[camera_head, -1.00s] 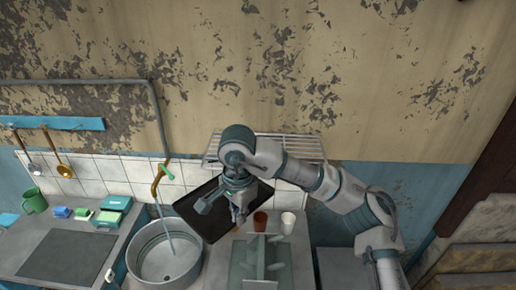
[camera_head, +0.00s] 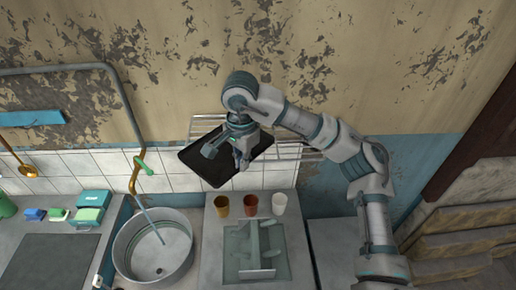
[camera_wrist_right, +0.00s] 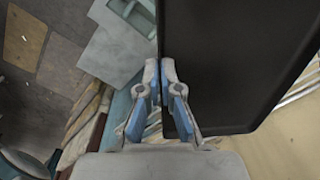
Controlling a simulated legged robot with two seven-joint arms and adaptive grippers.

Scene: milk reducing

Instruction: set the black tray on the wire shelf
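The black tray (camera_head: 207,165) is held up in front of the wall, tilted, and overlaps the left part of the wire shelf (camera_head: 290,151). My right gripper (camera_head: 240,160) is at the tray's right side in the head view. In the right wrist view its two fingers (camera_wrist_right: 159,70) are closed at the edge of the tray (camera_wrist_right: 235,60), pinching the rim. Whether the tray touches the shelf cannot be told, because the tray and my right arm hide part of the shelf. My left gripper is not in view.
Below stand a brown cup (camera_head: 221,206), a red-brown cup (camera_head: 251,205) and a white cup (camera_head: 279,203), behind a sink (camera_head: 240,245) with a rack. A round metal basin (camera_head: 155,255) stands left under a pipe. The shelf's right part looks bare.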

